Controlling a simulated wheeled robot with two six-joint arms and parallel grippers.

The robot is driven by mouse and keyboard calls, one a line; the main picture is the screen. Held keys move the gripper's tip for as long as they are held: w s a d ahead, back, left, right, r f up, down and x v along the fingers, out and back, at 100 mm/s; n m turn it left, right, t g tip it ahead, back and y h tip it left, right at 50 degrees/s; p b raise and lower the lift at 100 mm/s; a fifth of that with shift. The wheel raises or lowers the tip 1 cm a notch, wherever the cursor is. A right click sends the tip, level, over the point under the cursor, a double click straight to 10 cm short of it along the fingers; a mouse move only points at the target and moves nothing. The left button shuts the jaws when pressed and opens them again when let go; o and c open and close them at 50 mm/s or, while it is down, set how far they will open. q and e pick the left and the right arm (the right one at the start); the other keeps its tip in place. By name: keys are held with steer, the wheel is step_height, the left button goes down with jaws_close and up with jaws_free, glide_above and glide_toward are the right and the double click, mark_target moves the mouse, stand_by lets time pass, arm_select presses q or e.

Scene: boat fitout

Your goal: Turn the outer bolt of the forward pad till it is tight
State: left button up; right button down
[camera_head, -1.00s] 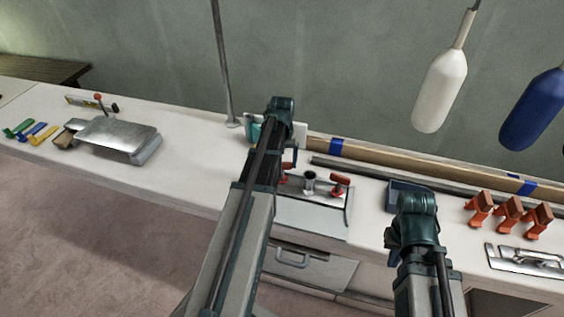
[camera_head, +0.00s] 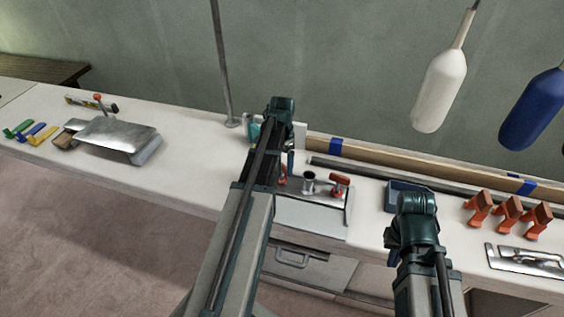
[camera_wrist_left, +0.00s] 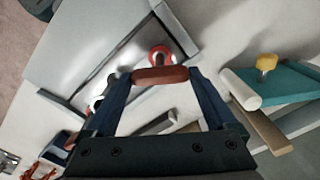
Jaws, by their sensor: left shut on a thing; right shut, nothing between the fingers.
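The pad's metal plate (camera_head: 312,212) lies on the counter, with a grey post (camera_head: 308,183) and a red T-handled bolt (camera_head: 340,182) on it. Another red handle (camera_head: 283,178) is mostly hidden behind my left arm. My left gripper (camera_head: 289,160) reaches down at that handle. In the left wrist view, its fingers are shut on the ends of a brown-red bar handle (camera_wrist_left: 160,76), with a red ring (camera_wrist_left: 160,55) just beyond it. The shank and seat of this bolt are hidden. My right gripper (camera_head: 397,238) hangs over the counter's front edge, empty, with its fingers hardly visible.
A teal block (camera_wrist_left: 285,84) with a yellow knob stands beside the left gripper. White and blue fenders (camera_head: 440,88) hang behind.

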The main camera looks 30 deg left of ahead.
arm_select(q)
steer(key=shift+a+m, duration=0.1)
steer(key=shift+m, duration=1.8)
steer(key=o, duration=1.1)
steer(key=shift+c, duration=0.2)
steer(key=shift+r, duration=0.2)
step_height(320, 180, up, 14)
steer(key=p, duration=1.3)
steer(key=shift+f+p, duration=0.2)
steer(key=shift+p, duration=0.2)
